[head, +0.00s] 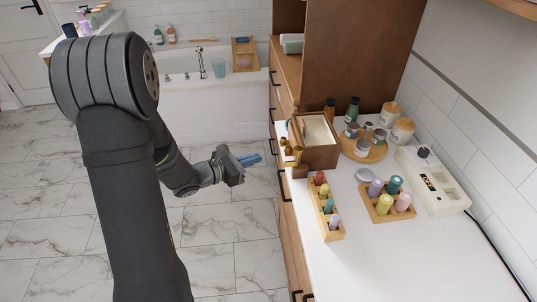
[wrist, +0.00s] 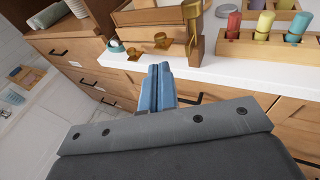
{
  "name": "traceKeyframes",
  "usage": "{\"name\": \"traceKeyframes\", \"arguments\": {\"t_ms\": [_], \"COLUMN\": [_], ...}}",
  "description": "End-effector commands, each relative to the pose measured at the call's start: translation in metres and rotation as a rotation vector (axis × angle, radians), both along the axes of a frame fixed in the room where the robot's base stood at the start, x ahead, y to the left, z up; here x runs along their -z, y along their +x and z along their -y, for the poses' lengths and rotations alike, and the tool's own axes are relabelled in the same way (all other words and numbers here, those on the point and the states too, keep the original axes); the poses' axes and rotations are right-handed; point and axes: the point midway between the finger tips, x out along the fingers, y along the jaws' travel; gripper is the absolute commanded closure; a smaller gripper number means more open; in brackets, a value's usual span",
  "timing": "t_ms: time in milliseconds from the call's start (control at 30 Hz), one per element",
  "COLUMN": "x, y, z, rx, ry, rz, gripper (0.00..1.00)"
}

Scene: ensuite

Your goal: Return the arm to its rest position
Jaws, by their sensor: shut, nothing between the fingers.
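My gripper (head: 251,160) hangs over the tiled floor, left of the counter, in the head view. Its blue fingers are together and hold nothing. In the wrist view the shut fingers (wrist: 157,88) point toward the counter's front edge and drawers. My arm (head: 130,180) rises at the left of the head view and bends down toward the gripper. The fingers appear apart from the counter.
The white counter (head: 380,260) carries a wooden box (head: 318,155), a narrow rack of bottles (head: 325,215), a second bottle tray (head: 378,214) and a round tray of jars (head: 375,152). Drawers (head: 287,215) face the gripper. A bathtub (head: 205,105) stands behind. The marble floor (head: 230,250) is clear.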

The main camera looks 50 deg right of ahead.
Motion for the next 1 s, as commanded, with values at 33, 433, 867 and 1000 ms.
{"name": "traceKeyframes", "arguments": {"t_ms": [33,433,867,1000], "x": [-0.002,-0.007,-0.006,-0.002], "y": [0.004,0.012,0.009,0.002], "z": [-0.009,-0.037,-0.029,-0.011], "rx": [-0.004,-0.001,0.002,0.004], "ry": [-0.001,0.001,0.001,0.001], "rz": [-0.001,-0.002,-0.001,0.0], "gripper": [1.0,1.0,1.0,1.0]}}
